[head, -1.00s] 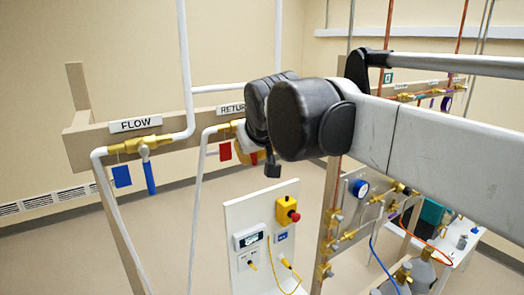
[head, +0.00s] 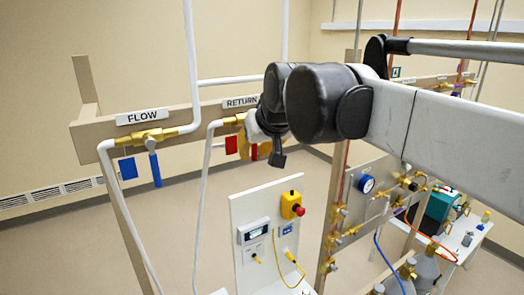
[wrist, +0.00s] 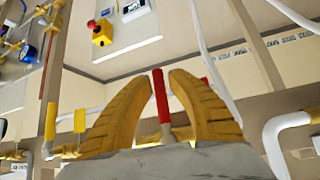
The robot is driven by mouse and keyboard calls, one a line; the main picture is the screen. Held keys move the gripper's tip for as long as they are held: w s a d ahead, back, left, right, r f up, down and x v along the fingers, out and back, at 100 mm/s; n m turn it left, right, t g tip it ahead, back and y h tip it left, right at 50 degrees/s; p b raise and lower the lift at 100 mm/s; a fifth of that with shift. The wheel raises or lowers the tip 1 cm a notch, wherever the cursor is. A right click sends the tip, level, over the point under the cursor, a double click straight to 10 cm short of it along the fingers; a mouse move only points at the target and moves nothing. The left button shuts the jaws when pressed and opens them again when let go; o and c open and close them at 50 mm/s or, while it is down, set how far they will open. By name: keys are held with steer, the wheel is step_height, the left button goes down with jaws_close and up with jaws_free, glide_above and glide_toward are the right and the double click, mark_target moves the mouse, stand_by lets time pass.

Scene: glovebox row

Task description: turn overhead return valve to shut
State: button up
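The RETURN valve is mostly hidden behind my arm in the head view; its brass body (head: 233,121) shows at the left edge of my gripper, under the RETURN label (head: 242,102). In the wrist view its red lever handle (wrist: 161,92) stands between the two yellow fingers of my gripper (wrist: 161,78). The fingertips lie close on either side of the handle, with a wider space nearer the palm. I cannot tell whether they press on it. A red tag (head: 231,145) hangs beside the valve.
The FLOW valve (head: 148,138), with blue lever (head: 155,168) and blue tag (head: 128,169), is on the same wooden rail to the left. White pipes (head: 190,65) run close by. Below is a white panel (head: 242,205) with a yellow-and-red stop button (head: 292,205). Gas fittings (head: 345,215) stand right.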

steer(key=shift+o, duration=0.6)
steer(key=shift+a, duration=0.1)
steer(key=v, duration=1.2)
steer(key=s+d+f+m+h+b, duration=0.1)
steer(key=s+d+f+b, duration=0.4)
steer(key=f+b, duration=0.8)
steer(key=s+d+f+m+h+b, duration=0.1)
steer(key=s+d+f+b, duration=0.4)
steer(key=f+b, duration=0.8)
steer(key=s+d+f+m+g+h+b, duration=0.1)
steer(key=s+d+f+b, duration=0.5)
steer(key=f, duration=3.7)
steer(key=d+m+b, duration=0.1)
steer(key=d+b, duration=0.3)
steer(key=b, duration=0.4)
steer(key=shift+d+f+h, duration=0.15)
steer(key=shift+f+h, duration=0.1)
steer(key=shift+h, duration=0.05)
